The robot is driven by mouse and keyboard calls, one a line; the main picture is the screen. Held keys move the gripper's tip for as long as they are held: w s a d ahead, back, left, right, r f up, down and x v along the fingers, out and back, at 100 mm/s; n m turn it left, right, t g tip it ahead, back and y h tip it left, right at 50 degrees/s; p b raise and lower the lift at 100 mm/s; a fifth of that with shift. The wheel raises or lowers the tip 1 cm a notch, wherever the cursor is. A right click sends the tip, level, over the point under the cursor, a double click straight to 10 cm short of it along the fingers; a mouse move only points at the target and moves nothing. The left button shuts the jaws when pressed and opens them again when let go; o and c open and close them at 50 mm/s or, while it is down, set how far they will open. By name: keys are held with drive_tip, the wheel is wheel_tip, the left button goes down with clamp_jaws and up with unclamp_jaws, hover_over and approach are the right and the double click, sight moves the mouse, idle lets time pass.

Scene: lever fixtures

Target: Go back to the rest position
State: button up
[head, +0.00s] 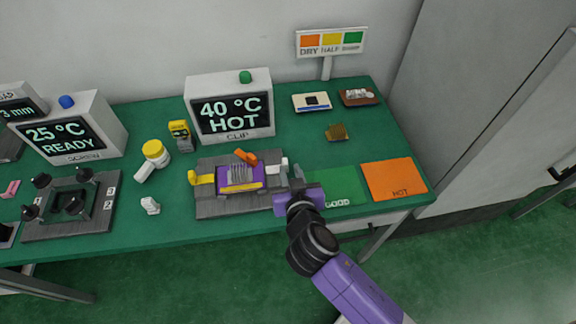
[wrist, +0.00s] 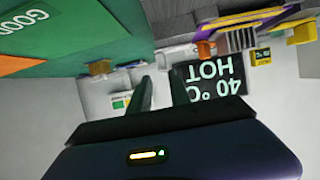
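My gripper (head: 291,172) is over the right end of the grey clip fixture (head: 215,208), near the white tab (head: 272,166). Its two fingers (wrist: 162,82) stand apart in the wrist view, with background and nothing held between them. The fixture carries a purple block with a grey finned part (head: 239,177), an orange lever (head: 245,156) tilted above it, and a yellow lever (head: 201,177) at left. Whether a finger touches the white tab cannot be told.
Behind the fixture a display (head: 230,105) reads 40 °C HOT. A green GOOD mat (head: 335,187) and an orange HOT mat (head: 394,179) lie to the right. The screw fixture (head: 74,207) and its 25 °C READY display (head: 68,135) stand left. A sign (head: 331,43) rises at the back.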

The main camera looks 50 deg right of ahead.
drive_tip(key=shift+v, duration=0.95)
drive_tip(key=shift+w+a+r+n, duration=0.1)
drive_tip(key=shift+w+a+n, duration=0.05)
drive_tip(key=shift+n, duration=0.15)
drive_tip(key=s+a+r+n+t+y, duration=0.4)
drive_tip(key=a+r+n+t+y, duration=0.1)
drive_tip(key=a, duration=0.4)
drive_tip(key=s+r+y, duration=0.1)
drive_tip(key=s+r, duration=0.1)
drive_tip(key=s, duration=0.8)
drive_tip(key=s+a+r+n+g+y, duration=0.1)
drive_tip(key=s+r, duration=0.1)
drive_tip(key=s, duration=0.8)
drive_tip(key=shift+s+r+n+y, duration=0.3)
drive_tip(key=shift+s+r+y, duration=0.05)
drive_tip(key=shift+s+y, duration=0.05)
